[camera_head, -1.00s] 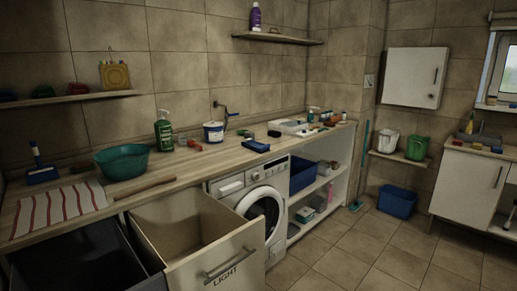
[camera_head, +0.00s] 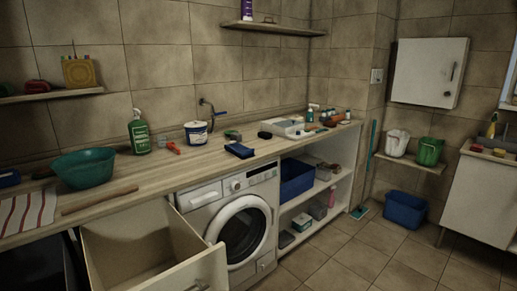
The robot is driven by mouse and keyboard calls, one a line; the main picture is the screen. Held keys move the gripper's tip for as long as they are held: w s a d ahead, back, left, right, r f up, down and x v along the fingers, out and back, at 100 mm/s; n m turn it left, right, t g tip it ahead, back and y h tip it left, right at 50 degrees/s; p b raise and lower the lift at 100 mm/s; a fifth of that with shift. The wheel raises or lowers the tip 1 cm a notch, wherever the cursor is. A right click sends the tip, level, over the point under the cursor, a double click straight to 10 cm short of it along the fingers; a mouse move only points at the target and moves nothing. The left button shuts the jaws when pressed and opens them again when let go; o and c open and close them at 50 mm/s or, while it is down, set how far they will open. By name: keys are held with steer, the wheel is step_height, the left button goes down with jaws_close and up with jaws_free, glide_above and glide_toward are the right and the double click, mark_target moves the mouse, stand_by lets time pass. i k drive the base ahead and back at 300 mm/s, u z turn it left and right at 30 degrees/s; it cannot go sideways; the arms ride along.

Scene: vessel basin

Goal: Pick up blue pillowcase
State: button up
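A small dark blue, flat, folded-looking item (camera_head: 240,150) lies on the wooden counter (camera_head: 215,163) above the washing machine. It may be the blue pillowcase, but at this size I cannot tell for sure. No other blue cloth is clear in view. My gripper is not in view.
The washing machine (camera_head: 240,225) stands under the counter, with an open drawer (camera_head: 150,235) jutting out to its left. A teal basin (camera_head: 84,168), a green bottle (camera_head: 139,135) and a white tub (camera_head: 196,133) stand on the counter.

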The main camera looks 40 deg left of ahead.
mark_target(243, 153)
steer(key=u, duration=0.05)
steer(key=i, duration=2.1)
steer(key=u, duration=1.8)
steer(key=i, duration=1.4)
steer(key=z, duration=0.1)
